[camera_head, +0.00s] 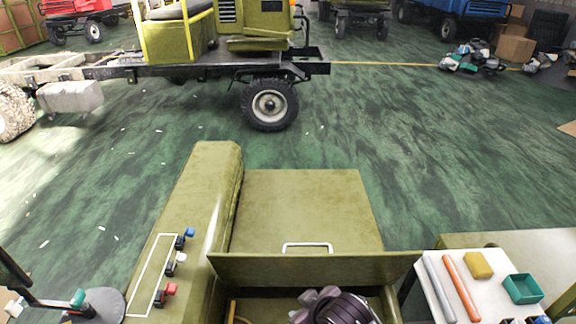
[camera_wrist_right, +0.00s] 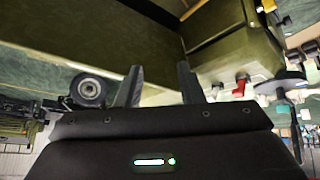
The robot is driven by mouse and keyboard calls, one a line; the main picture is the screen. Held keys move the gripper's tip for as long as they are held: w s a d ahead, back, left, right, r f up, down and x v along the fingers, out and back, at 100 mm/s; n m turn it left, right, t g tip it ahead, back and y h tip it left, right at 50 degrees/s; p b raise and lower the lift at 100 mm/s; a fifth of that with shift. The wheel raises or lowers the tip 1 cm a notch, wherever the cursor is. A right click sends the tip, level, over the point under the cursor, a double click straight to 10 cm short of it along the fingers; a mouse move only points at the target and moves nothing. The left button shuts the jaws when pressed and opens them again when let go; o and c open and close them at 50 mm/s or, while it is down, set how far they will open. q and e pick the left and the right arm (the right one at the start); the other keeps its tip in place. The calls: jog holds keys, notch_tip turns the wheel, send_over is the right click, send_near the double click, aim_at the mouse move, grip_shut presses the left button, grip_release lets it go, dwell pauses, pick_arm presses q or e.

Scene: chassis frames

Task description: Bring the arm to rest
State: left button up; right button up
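My right gripper (camera_head: 318,299) shows at the bottom of the head view, dark and partly cut off, over the open olive compartment (camera_head: 270,306). In the right wrist view its two fingers (camera_wrist_right: 160,72) stand apart with nothing between them, so it is open and empty. The raised olive lid (camera_head: 315,268) with a white handle (camera_head: 307,246) stands just beyond the gripper. My left gripper is in neither view.
A side panel left of the compartment carries blue (camera_head: 189,232), black-and-white (camera_head: 176,258) and red (camera_head: 170,289) switches. At right, a white tray (camera_head: 462,268) holds two rods, a yellow block (camera_head: 478,265) and a teal box (camera_head: 523,289). Open floor (camera_head: 390,130) lies beyond, before a truck chassis (camera_head: 200,70).

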jog(key=s+d+r+m+g+h, duration=0.3)
jog(key=s+d+m, duration=0.3)
jog(key=s+d, duration=0.8)
notch_tip(320, 180, down, 33)
jog(key=d+g+b, duration=0.1)
jog(key=d+b, duration=0.1)
jog(key=s+d+f+g+b, duration=0.1)
jog(key=s+d+f+b, duration=0.1)
jog(key=s+f, duration=1.6)
jog(key=shift+s+d+f+h, duration=0.3)
jog(key=shift+s+d+f, duration=0.1)
jog(key=shift+s+d, duration=0.3)
